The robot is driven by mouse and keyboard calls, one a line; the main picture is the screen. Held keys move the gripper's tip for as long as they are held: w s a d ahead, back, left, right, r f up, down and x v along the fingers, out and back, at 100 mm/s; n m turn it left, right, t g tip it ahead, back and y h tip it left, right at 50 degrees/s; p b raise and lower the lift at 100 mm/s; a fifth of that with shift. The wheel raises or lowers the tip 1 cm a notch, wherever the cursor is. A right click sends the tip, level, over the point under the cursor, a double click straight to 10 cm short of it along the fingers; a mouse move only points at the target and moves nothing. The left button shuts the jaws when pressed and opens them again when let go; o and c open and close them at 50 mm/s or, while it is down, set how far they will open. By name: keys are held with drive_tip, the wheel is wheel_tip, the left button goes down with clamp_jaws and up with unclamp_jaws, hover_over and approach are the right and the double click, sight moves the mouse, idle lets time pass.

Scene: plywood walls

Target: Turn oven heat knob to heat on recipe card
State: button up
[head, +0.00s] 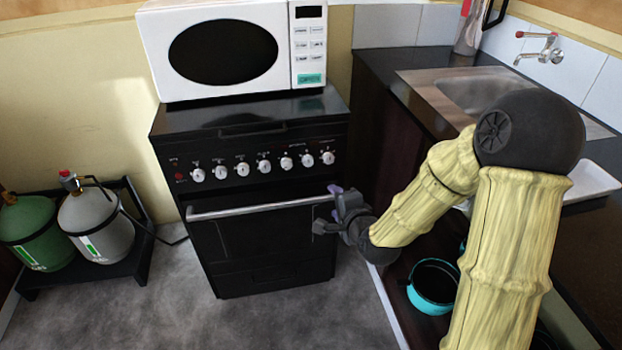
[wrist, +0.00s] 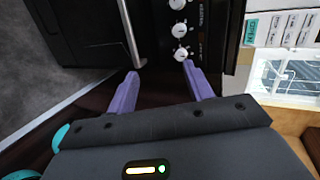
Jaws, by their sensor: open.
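The black oven (head: 262,245) stands under the microwave, with a row of several white knobs (head: 264,166) across its front panel. Three of these knobs show in the wrist view (wrist: 179,30). The print by the knobs is too small to read, so I cannot tell which one is the heat knob. I see no recipe card in either view. My gripper (head: 328,208) is in front of the oven's right side, below the rightmost knob. Its two purple fingers are apart and empty in the wrist view (wrist: 161,72), with the end knob (wrist: 180,54) close beyond the right finger.
A silver oven handle (head: 260,207) runs below the knobs, close to my gripper. A white microwave (head: 225,50) sits on top. A dark counter with a sink (head: 480,90) is at right, a teal pot (head: 433,285) below it. Gas cylinders (head: 95,222) stand left; the floor between is clear.

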sight(309, 163)
drive_tip(key=w+f+m+t+b, duration=0.1)
drive_tip(key=m+b, duration=0.1)
drive_tip(key=a+f+m+t+b, duration=0.1)
drive_tip(key=f+m+t+b, duration=0.1)
drive_tip(key=m+b, duration=0.1)
drive_tip(key=w+f+m+t+y+b, duration=0.1)
drive_tip(key=m+b, duration=0.1)
drive_tip(key=b, duration=0.1)
drive_tip(key=shift+w+a+f+m+t, duration=0.15)
drive_tip(key=shift+w+a+m+t, duration=0.15)
drive_tip(key=shift+m, duration=0.1)
drive_tip(key=shift+w, duration=0.15)
drive_tip(key=b+x, duration=0.2)
drive_tip(key=x, duration=1.5)
drive_tip(key=shift+a+b, duration=0.1)
drive_tip(key=shift+b, duration=0.2)
drive_tip(key=c, duration=1)
